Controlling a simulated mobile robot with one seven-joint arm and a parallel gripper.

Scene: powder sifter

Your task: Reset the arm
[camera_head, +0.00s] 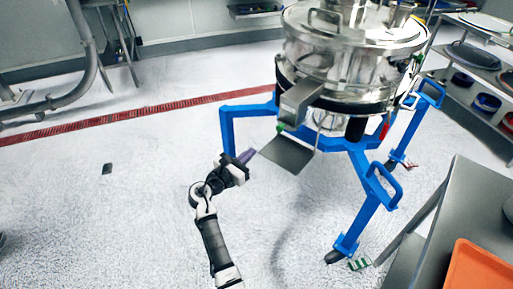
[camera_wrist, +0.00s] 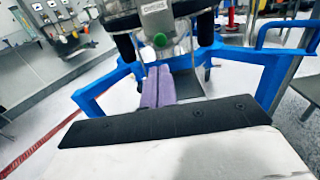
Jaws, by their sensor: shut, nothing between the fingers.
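My arm rises from the lower middle of the head view. My gripper (camera_head: 246,156) has purple fingers that are together with nothing between them. It is in the air, just left of the grey metal plate under the sifter's outlet chute. In the wrist view my gripper (camera_wrist: 158,72) also shows its two purple fingers side by side, pointing at the sifter. The steel powder sifter (camera_head: 345,65) stands on a blue frame (camera_head: 250,109). Its lower part and outlet show at the top of the wrist view, with the blue frame (camera_wrist: 90,100) spreading to both sides.
A steel table (camera_head: 455,200) with an orange tray (camera_head: 480,268) is at the lower right. Shelves with bins (camera_head: 475,90) stand at the right back. A red floor strip (camera_head: 130,117) crosses the left. The pale floor on the left is mostly clear, with a small dark object (camera_head: 107,169).

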